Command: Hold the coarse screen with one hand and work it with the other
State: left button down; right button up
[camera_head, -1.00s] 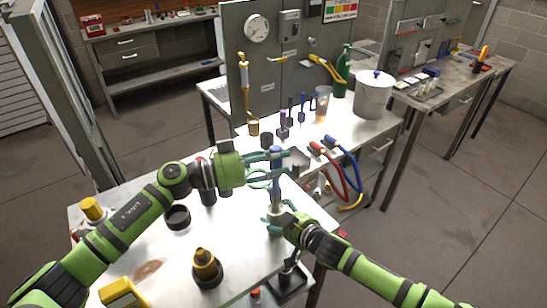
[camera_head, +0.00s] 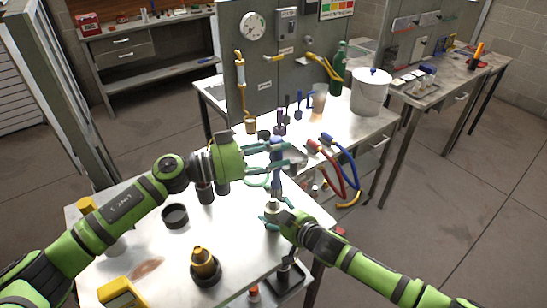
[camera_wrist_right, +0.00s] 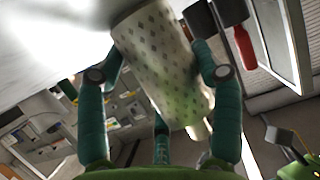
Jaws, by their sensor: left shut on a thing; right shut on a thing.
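The coarse screen (camera_wrist_right: 158,58) is a pale cylinder with rows of dark diamond-shaped holes. In the right wrist view it lies tilted between the fingers of my right gripper (camera_wrist_right: 160,85). In the head view my right gripper (camera_head: 275,209) is shut on the screen above the right edge of the near table; the fingers hide most of it.
Red and blue hoses (camera_head: 349,170) hang behind my grippers. A white bucket (camera_head: 371,95) stands on the back bench.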

aim_at(276, 141)
pick_arm(q)
jog(key=shift+r, duration=2.75)
jog(key=shift+f, duration=0.1)
